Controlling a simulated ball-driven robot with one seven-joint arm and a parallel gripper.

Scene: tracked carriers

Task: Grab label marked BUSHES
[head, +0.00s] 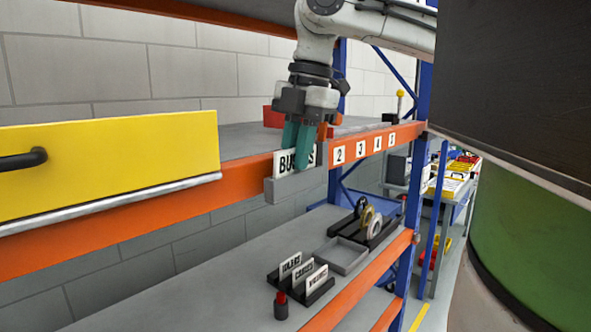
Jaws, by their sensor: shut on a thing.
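The white label marked BUSHES (284,164) stands upright at a grey holder (290,189) on the front of the orange shelf beam. My gripper (302,158) comes down from above with its green fingers shut on the label. The fingers cover the middle letters. The label's lower edge is at the holder's top, and I cannot tell whether it still sits inside.
A yellow panel (110,165) with a black handle juts in at left. The orange beam (376,142) carries number plates to the right. On the lower shelf are a rack of labels (303,272), a grey tray (341,255) and tape rolls (374,225). A red bin (271,116) sits behind my gripper.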

